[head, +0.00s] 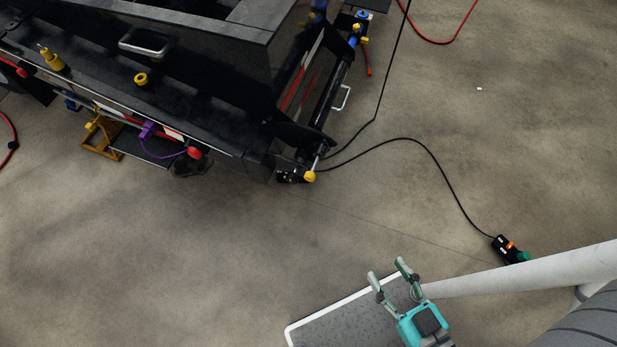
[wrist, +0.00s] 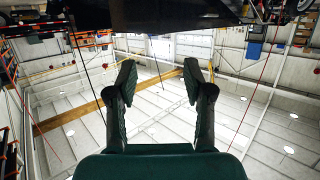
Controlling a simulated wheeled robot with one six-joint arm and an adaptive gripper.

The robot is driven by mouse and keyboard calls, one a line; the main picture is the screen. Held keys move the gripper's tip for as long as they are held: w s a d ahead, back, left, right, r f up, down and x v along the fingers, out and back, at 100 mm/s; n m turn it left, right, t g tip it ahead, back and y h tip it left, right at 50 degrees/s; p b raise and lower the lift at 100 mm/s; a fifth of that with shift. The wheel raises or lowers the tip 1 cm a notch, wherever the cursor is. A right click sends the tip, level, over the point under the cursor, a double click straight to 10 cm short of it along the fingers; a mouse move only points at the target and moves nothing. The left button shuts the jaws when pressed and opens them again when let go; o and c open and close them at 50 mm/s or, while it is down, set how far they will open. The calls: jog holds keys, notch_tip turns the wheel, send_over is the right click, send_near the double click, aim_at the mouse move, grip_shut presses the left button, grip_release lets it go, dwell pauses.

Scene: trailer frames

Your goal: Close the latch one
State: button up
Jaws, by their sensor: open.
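The black trailer frame (head: 215,125) fills the upper left of the head view. A yellow-tipped lever (head: 311,174) stands at its near right corner, and a yellow knob (head: 142,79) and a yellow fitting (head: 50,58) sit on its top. I cannot tell which part is latch one. My gripper (head: 386,269) is at the lower middle of the head view, open and empty, well apart from the frame. In the wrist view my gripper (wrist: 159,70) has its two fingers spread with nothing between them. A dark underside of something (wrist: 150,14) crosses the top of that view.
A black cable runs over the floor from the frame's corner to a handheld control box (head: 504,248) at the right. A red hose (head: 440,41) lies at the top. Concrete floor (head: 225,245) between my gripper and the frame is clear.

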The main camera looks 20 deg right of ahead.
jog(key=shift+f, duration=0.1)
jog(key=c, duration=0.4)
jog(key=f, duration=0.1)
jog(key=w+f+n, duration=0.1)
jog(key=n, duration=0.1)
jog(key=shift+w+a+f+g, duration=0.15)
jog(key=shift+a+f+g, duration=0.15)
jog(key=shift+f, duration=0.1)
grip_shut()
jog(key=n+g+h, duration=0.6)
jog(key=n+g, duration=0.2)
jog(key=n, duration=1.7)
send_near(309, 181)
notch_tip(309, 181, down, 4)
jog(key=shift+w+d+f, duration=0.2)
jog(key=shift+w+d, duration=0.45)
jog(key=shift+w, duration=0.15)
jog(key=shift+w+d+f, duration=0.2)
jog(key=shift+w+d, duration=0.5)
jog(key=shift+w, duration=0.05)
